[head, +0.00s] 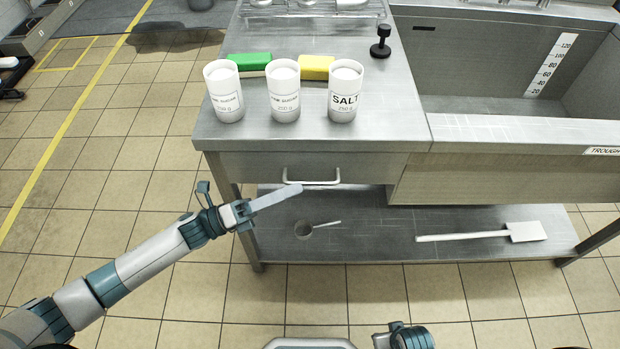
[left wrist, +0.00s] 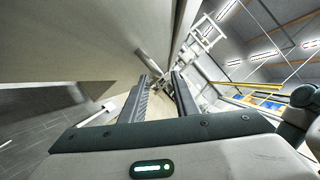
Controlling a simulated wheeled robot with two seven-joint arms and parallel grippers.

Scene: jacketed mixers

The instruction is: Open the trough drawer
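The drawer (head: 255,165) is a grey metal front under the worktop, left of the trough (head: 480,60), and looks shut. Its pale bar handle (head: 311,182) shows in the head view. My left gripper (head: 298,189) points right, with its fingertips close to the handle's left end. In the left wrist view a gap shows between the fingers of this gripper (left wrist: 161,80), and what looks like the handle (left wrist: 149,63) lies just past the fingertips. I cannot tell whether they touch.
Three white tubs, one a salt tub (head: 345,92), stand on the worktop (head: 385,130) by a green block (head: 250,62) and a yellow block (head: 316,67). The lower shelf (head: 370,250) holds a white paddle (head: 520,232). The tiled floor in front is clear.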

